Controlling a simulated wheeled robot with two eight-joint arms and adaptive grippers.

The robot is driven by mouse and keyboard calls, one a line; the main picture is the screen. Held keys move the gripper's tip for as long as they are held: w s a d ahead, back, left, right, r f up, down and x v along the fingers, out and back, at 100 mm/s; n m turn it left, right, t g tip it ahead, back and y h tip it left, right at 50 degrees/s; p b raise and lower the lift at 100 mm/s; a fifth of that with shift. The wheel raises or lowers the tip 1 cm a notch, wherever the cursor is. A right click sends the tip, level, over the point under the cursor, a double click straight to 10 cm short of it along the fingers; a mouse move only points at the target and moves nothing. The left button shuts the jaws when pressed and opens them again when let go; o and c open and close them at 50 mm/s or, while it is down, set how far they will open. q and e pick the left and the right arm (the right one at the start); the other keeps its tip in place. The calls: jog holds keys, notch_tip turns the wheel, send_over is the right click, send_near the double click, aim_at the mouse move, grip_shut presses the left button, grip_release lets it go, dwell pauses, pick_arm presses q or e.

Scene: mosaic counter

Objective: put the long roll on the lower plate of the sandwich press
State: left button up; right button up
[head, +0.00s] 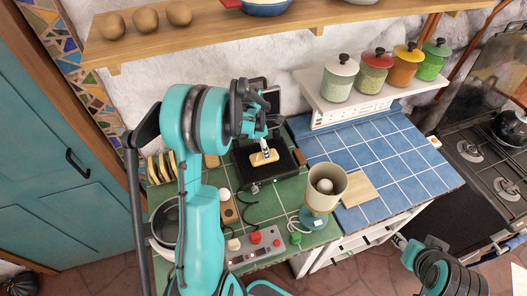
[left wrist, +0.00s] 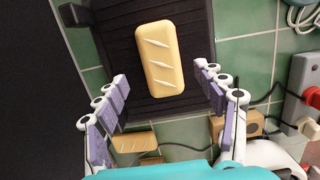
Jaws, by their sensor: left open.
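The long roll (head: 264,158) is pale golden with white slashes on top. It lies on the black ribbed lower plate (head: 284,170) of the sandwich press, and the left wrist view shows the roll (left wrist: 160,58) flat within this plate (left wrist: 118,45). My left gripper (left wrist: 171,88) is open and empty, its purple-padded fingers apart on either side of the plate's near part. The roll lies beyond the fingertips, with no finger touching it. In the head view my left gripper (head: 266,141) is just above the roll. Part of my right gripper (head: 408,246) shows at lower right, its fingers unclear.
A rack of bread slices (head: 160,166) stands left of the press. Canisters (head: 340,78) line a shelf behind. The blue tiles (head: 390,150) are mostly clear.

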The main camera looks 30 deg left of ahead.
aim_at(260, 157)
pick_arm(q)
jog(key=s+d+r+m+t, duration=0.1)
jog(key=s+d+r+m, duration=0.15)
jog(key=r, duration=0.45)
jog(key=s+d+r+m, duration=0.2)
jog(key=d+r+m, duration=0.15)
jog(key=r, duration=0.35)
jog(key=s+d+r+m+t, duration=0.1)
jog(key=s+d+m, duration=0.4)
jog(key=m, duration=0.6)
jog(key=s+d+r+m+t+y, duration=0.1)
jog(key=s+d+r+m+t, duration=0.1)
jog(key=s+d+m, duration=0.3)
jog(key=s+m+t, duration=0.1)
jog(key=s+m, duration=0.3)
jog(key=m, duration=0.1)
jog(key=shift+s+d+m+t+p, duration=0.15)
jog(key=shift+s+m+t+p, duration=0.2)
jog(key=shift+s+m+t, duration=0.05)
